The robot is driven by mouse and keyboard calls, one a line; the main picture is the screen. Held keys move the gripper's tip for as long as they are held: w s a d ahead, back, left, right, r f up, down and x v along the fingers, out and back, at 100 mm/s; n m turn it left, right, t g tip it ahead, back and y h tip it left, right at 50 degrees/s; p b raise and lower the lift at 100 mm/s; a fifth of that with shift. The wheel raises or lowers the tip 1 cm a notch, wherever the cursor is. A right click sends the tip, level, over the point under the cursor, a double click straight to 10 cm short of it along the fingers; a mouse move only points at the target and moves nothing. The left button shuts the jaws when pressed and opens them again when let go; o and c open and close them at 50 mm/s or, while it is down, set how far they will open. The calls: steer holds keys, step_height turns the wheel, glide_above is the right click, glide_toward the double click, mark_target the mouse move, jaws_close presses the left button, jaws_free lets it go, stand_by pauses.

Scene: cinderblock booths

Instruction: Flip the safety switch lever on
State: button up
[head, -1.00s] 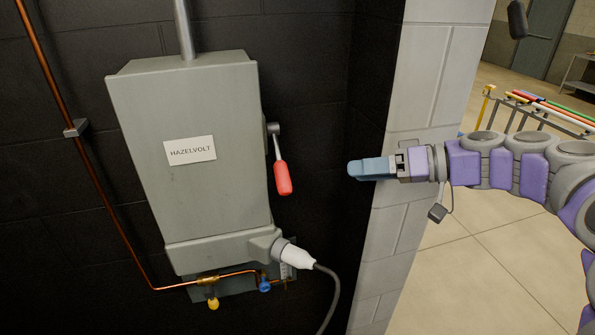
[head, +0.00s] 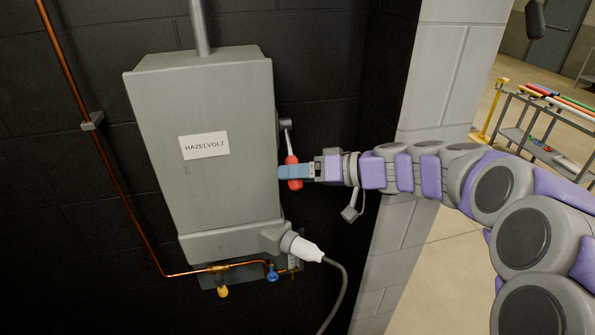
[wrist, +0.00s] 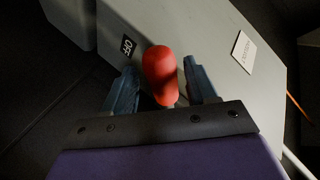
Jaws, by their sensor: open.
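The grey safety switch box (head: 215,180) labelled HAZELVOLT is on the black block wall. Its lever, a grey shaft with a red grip (head: 292,160), hangs down on the box's right side. In the wrist view the red grip (wrist: 159,72) lies between the two blue fingers of my gripper (wrist: 160,90), with a gap on each side. An OFF label (wrist: 128,46) shows on the box near the grip. In the head view my gripper (head: 296,171) comes in from the right, at the grip's height, and partly covers it. The fingers are open.
A white plug (head: 305,249) with a grey cable sits at the box's lower right, below my gripper. A copper pipe (head: 100,150) runs at the left, with yellow and blue valves under the box. A pale block wall end (head: 440,80) stands at right.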

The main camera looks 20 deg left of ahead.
steer(key=shift+x, duration=0.9)
steer(key=shift+c, duration=0.4)
steer(key=shift+d+r, duration=0.2)
steer(key=shift+d, duration=0.15)
steer(key=c, duration=0.5)
jaws_close()
steer(key=shift+s, duration=0.1)
